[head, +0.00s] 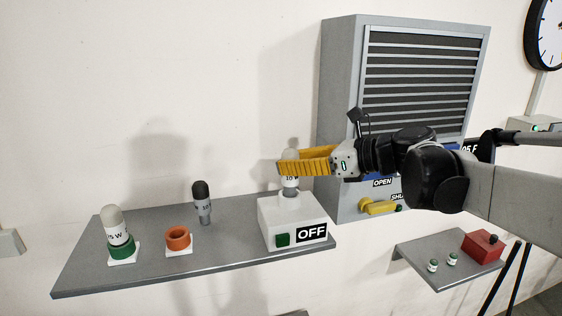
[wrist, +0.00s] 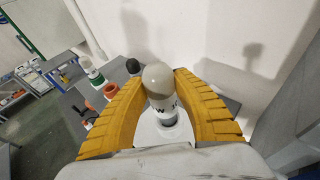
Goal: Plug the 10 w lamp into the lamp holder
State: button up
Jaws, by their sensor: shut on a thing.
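The 10 w lamp (head: 291,182) has a pale rounded top and a white band with "10" on it. It stands upright over the lamp holder (head: 291,217), a white box with a green button and an "OFF" label. The lamp's lower end meets the round socket on top of the box; I cannot tell how deep it sits. My gripper (head: 290,167) reaches in from the right with its yellow fingers shut around the lamp. In the wrist view the lamp (wrist: 160,82) is between the two fingers (wrist: 158,88), with the white holder below it.
On the grey shelf (head: 150,271), left of the holder, are a 75 W lamp (head: 112,222) in a green ring, an empty orange ring (head: 178,238) and a dark-topped lamp (head: 202,200). A louvred grey cabinet (head: 342,120) stands right behind. A red box (head: 481,247) sits on a lower shelf.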

jog(key=shift+f+b, duration=0.65)
jog(key=shift+f, duration=0.4)
jog(key=o, duration=1.2)
jog(key=shift+d, duration=0.1)
jog(key=v, duration=1.2)
